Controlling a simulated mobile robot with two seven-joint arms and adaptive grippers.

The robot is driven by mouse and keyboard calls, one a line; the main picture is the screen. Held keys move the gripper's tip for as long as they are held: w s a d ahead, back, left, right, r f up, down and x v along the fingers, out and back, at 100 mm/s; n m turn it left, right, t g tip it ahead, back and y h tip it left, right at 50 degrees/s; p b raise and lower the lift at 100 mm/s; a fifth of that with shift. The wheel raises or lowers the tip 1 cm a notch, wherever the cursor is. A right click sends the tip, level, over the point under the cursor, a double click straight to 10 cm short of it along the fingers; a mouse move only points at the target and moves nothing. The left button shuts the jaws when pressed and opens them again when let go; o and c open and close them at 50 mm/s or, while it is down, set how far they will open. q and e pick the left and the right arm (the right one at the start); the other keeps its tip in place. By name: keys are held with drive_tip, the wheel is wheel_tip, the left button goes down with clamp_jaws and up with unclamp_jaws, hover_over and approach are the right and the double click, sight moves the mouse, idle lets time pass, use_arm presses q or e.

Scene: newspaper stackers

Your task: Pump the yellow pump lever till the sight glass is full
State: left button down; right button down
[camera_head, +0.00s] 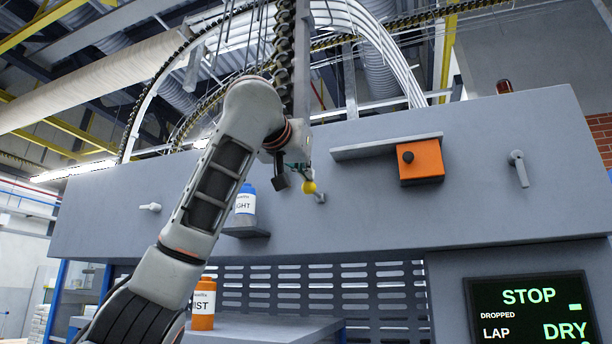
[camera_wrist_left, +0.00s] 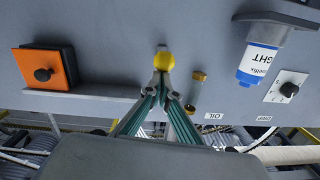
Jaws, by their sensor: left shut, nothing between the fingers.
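The yellow knob of the pump lever (camera_head: 309,187) sticks out from the grey panel; it also shows in the left wrist view (camera_wrist_left: 165,61). My left gripper (camera_head: 290,178) is shut and empty, with its fingertips (camera_wrist_left: 162,82) right at the knob. I cannot tell whether they touch it. A small tube with brass-coloured ends, likely the sight glass (camera_wrist_left: 195,92), is on the panel beside the lever, near an OIL label (camera_wrist_left: 214,115). Its fill level is too small to read. In the head view my gripper and wrist hide that spot. My right gripper is not in view.
A blue-capped bottle (camera_head: 245,201) stands on a small shelf, and an orange bottle (camera_head: 204,306) stands lower. A screen (camera_head: 530,312) reads STOP. A grey handle (camera_head: 518,167) is at right.

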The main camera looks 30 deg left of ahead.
sight(310, 192)
use_arm(q)
drive_tip(key=shift+w+d+f+t+b, duration=0.15)
drive_tip(key=shift+f+t+b, duration=0.35)
drive_tip(key=shift+f+b, duration=0.7)
drive_tip(key=shift+w+a+f+t+b, duration=0.1)
drive_tip(key=shift+f+t+b, duration=0.45)
drive_tip(key=shift+b, duration=1.15)
drive_tip(key=shift+f+t+y+b, duration=0.2)
drive_tip(key=shift+t+y+b, duration=0.05)
drive_tip(key=shift+y+b, duration=0.1)
drive_tip(key=shift+f, duration=0.25)
drive_tip(key=f+t, duration=0.1)
drive_tip(key=f+t+p, duration=0.1)
drive_tip(key=f+t+y, duration=0.1)
drive_tip(key=f, duration=0.1)
drive_tip(key=shift+w+a+t+p, duration=0.2)
drive_tip(key=shift+w+t+p, duration=0.1)
drive_tip(key=shift+w+t, duration=0.1)
drive_tip(key=shift+f, duration=0.15)
